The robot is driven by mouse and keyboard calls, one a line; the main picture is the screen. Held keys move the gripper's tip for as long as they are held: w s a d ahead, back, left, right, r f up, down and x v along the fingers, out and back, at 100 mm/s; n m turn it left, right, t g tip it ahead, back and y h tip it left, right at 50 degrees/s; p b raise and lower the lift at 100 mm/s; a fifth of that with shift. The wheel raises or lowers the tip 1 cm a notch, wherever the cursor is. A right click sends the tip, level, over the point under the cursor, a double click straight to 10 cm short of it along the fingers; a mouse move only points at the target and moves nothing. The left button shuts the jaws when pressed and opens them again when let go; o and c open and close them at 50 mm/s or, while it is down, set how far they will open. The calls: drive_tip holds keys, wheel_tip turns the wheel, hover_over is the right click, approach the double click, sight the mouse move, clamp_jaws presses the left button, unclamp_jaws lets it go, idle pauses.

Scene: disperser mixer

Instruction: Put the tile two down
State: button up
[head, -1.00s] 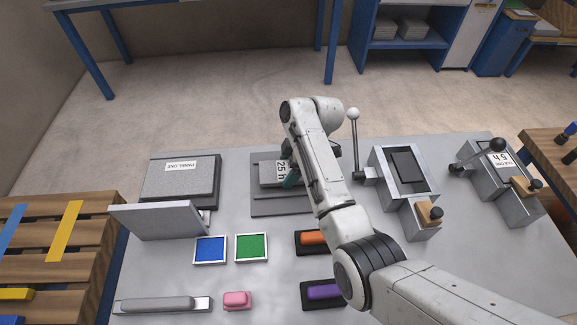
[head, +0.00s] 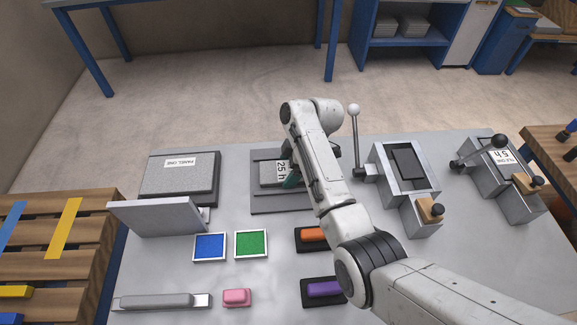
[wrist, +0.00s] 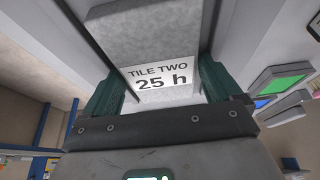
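Tile two (head: 270,174) is a grey slab with a white label reading "TILE TWO 25 h" (wrist: 160,77). It is level over the middle of a flat grey plate (head: 262,206) at the back centre of the table. My gripper (head: 290,172) has its green fingers on either side of the tile's labelled end and appears shut on it. In the wrist view my gripper (wrist: 163,85) shows with the label between its fingers. The tile's underside is hidden, so I cannot tell whether it rests on the plate.
A panel-one block (head: 182,180) and a tilted grey plate (head: 155,217) stand left. Blue (head: 210,247) and green (head: 251,244) squares lie in front. A lever device (head: 405,185) stands close right; another holding tile one (head: 501,157) is farther right. Orange and purple pieces lie nearby.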

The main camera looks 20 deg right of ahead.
drive_tip(key=shift+o, duration=0.5)
drive_tip(key=shift+w+r, duration=0.1)
drive_tip(key=shift+r, duration=0.2)
drive_tip(key=v, duration=1.2)
drive_tip(key=shift+r, duration=0.3)
drive_tip(key=shift+c, duration=0.3)
